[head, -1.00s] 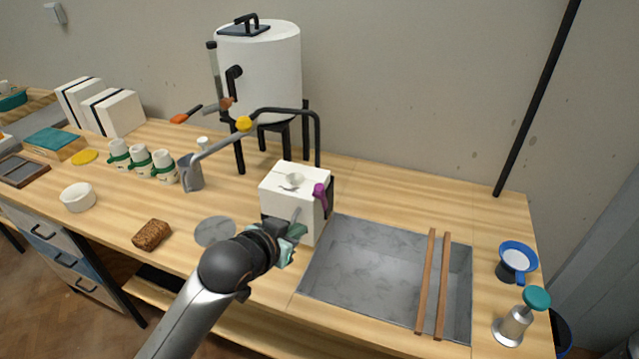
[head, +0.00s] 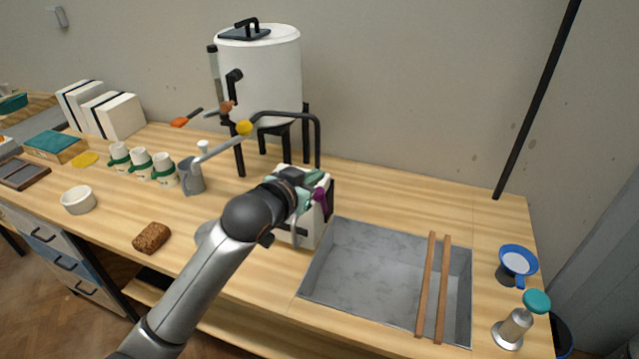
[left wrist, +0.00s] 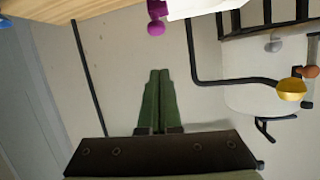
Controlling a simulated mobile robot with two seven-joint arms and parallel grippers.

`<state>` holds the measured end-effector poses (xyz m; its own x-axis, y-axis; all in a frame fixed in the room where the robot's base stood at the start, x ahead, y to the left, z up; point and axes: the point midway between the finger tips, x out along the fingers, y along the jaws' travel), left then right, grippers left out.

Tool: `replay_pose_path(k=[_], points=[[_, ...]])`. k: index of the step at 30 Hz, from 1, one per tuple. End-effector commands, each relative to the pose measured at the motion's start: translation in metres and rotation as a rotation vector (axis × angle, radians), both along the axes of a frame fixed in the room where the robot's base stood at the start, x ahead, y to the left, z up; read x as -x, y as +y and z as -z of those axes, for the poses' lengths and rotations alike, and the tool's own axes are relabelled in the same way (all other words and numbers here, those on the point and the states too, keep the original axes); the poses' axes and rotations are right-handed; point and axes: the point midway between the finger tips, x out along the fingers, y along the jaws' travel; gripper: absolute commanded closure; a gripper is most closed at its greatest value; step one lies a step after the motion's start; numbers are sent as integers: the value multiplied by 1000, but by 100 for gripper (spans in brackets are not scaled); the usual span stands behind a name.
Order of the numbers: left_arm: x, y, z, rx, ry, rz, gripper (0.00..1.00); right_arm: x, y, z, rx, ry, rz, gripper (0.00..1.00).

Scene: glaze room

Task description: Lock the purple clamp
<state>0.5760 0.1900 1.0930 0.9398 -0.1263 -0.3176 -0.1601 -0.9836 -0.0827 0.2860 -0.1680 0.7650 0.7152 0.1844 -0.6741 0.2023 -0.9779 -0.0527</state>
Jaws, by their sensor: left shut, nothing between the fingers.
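The purple clamp (head: 321,199) is on the right side of the white box-shaped block (head: 306,236), which stands on the wooden bench left of the sink. The clamp also shows at the top of the left wrist view (left wrist: 156,18), beside the white block's edge (left wrist: 196,6). My left gripper (head: 315,178) is over the top of the block, close to the clamp, and hides much of the block's top. In the left wrist view its green fingers (left wrist: 160,75) are together with nothing between them, apart from the clamp. My right gripper is not in view.
A grey sink (head: 345,285) with two wooden bars (head: 425,284) lies right of the block. A white tank (head: 270,75) with a black bent pipe (head: 318,140) stands behind. A grey jug (head: 192,178) and a brown sponge-like block (head: 152,237) are to the left.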

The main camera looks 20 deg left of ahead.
Motion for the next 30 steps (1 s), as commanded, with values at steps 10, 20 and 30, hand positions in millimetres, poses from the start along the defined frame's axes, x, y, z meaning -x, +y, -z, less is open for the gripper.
replay_pose_path(k=[10,20,30], points=[[-54,-7,17,0,1,0,100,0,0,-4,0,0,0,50],[-40,-3,38,-1,2,0,100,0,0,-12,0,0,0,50],[-32,-2,43,0,-1,0,100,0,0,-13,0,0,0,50]])
